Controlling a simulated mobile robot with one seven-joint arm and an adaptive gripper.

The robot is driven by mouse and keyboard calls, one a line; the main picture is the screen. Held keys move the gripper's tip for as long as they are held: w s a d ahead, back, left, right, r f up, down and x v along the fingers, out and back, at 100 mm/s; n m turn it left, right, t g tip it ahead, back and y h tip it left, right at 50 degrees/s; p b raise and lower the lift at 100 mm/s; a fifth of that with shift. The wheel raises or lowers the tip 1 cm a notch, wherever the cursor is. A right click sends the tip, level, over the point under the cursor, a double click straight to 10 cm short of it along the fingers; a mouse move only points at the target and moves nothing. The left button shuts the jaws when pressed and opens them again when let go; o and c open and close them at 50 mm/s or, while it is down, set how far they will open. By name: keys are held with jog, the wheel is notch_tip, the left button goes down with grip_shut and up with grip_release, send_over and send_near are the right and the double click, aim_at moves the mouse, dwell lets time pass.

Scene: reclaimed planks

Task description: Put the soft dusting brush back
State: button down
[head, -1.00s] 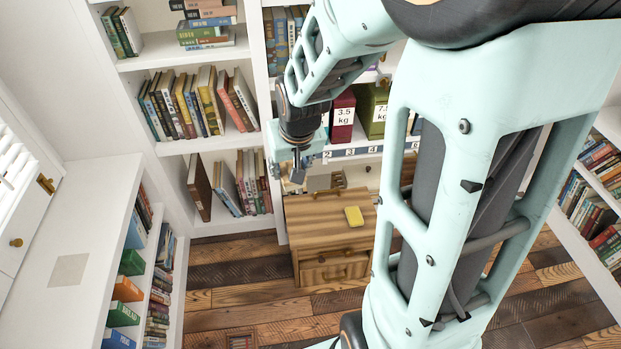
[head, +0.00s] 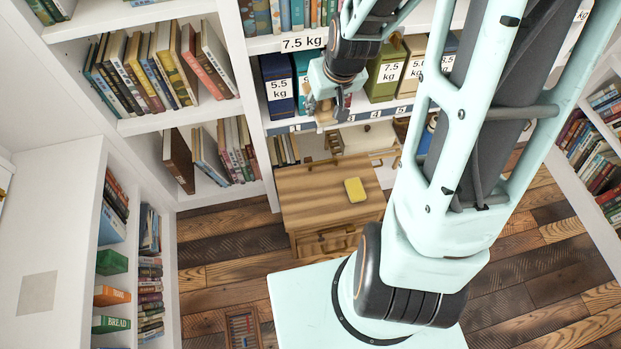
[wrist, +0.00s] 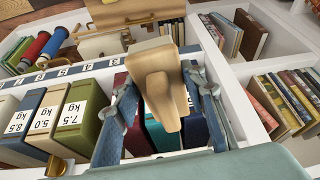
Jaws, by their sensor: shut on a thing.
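My gripper (head: 328,104) is in front of the shelf of labelled boxes, above the wooden cabinet. In the wrist view my gripper (wrist: 160,90) is shut on a tan, wood-coloured piece (wrist: 158,62) between its fingers. The held piece is small and partly hidden by my gripper in the head view. It appears clear of the cabinet top.
Boxes marked in kg, such as a navy one (head: 278,85) and a green one (head: 384,75), stand above a numbered strip. A yellow block (head: 355,189) lies on the wooden cabinet (head: 305,195). Bookshelves flank both sides. Plank floor (head: 222,240) shows around the cabinet.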

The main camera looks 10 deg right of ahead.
jog(key=s+d+f+n+y+b, duration=0.1)
jog(key=s+f+n+b, duration=0.2)
jog(key=f, duration=0.8)
jog(key=s+d+f+n+y+b, duration=0.15)
jog(key=f+b, duration=0.35)
jog(key=f, duration=0.6)
jog(key=s+a+f+n+g+b, duration=0.1)
jog(key=s+a+f+n+b, duration=0.15)
jog(key=s+f, duration=0.35)
jog(key=s+a+f+n+b, duration=0.1)
jog(key=s+a+f+b, duration=0.2)
jog(key=f, duration=0.5)
jog(key=w+f+b, duration=0.3)
jog(key=w, duration=0.1)
jog(key=w+d+f+b, duration=0.1)
jog(key=w+f+b, duration=0.2)
jog(key=w+b, duration=0.1)
jog(key=w+d+f+b, duration=0.1)
jog(key=w+f+b, duration=0.1)
jog(key=w+b, duration=0.2)
jog(key=shift+d+f, duration=0.25)
jog(key=shift+f, duration=0.15)
jog(key=shift+w+f, duration=0.35)
jog(key=shift+w+f+b, duration=0.15)
jog(key=shift+f+b, duration=0.45)
jog(key=shift+f, duration=0.3)
jog(key=shift+w+f+b, duration=0.15)
jog(key=shift+f+b, duration=0.4)
jog(key=shift+f, duration=0.35)
